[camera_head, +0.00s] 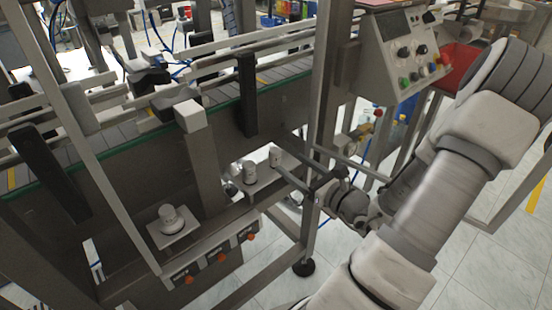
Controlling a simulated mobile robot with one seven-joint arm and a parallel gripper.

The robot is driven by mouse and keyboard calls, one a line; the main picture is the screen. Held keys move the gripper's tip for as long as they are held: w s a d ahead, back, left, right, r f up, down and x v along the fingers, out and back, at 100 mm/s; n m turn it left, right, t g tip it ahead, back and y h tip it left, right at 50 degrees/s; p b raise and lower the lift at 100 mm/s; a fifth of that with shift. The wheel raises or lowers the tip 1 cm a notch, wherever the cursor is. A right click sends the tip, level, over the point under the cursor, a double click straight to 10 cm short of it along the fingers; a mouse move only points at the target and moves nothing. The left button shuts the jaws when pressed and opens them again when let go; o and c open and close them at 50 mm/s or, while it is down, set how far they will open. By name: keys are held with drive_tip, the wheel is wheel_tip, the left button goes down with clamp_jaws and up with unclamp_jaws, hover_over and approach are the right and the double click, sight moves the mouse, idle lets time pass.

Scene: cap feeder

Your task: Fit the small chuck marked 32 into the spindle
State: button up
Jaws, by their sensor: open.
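My gripper (287,162) reaches in from the right, below the conveyor. Its two long fingers point left and are apart, with the tips close to a pale metal cylinder (275,156). I cannot tell whether they touch or straddle it. A second pale cylinder (250,173) stands just left of it on the same small plate (262,188). A third, stepped cylinder (170,217) stands upright on a separate square plate (182,237) further left. No mark 32 is readable on any of them, and I cannot pick out the spindle for certain.
A row of labelled panels with orange knobs (222,257) runs below the plates. The conveyor (215,97) and a steel upright (322,90) stand close to the arm. A control box (400,50) and red bin (460,65) are upper right. Floor is free at lower right.

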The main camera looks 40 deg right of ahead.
sight(279, 158)
drive_tip(key=w, duration=0.3)
drive_tip(key=w+f+b, duration=0.1)
drive_tip(key=w, duration=0.1)
drive_tip(key=shift+w+a, duration=0.1)
drive_tip(key=shift+a, duration=0.15)
drive_tip(key=shift+w, duration=1.3)
clamp_jaws()
drive_tip(key=shift+r+p, duration=1.5)
drive_tip(key=shift+p, duration=0.05)
drive_tip(key=s+r+p, duration=0.2)
drive_tip(key=s+p, duration=0.1)
drive_tip(key=s, duration=0.7)
drive_tip(key=shift+d, duration=0.35)
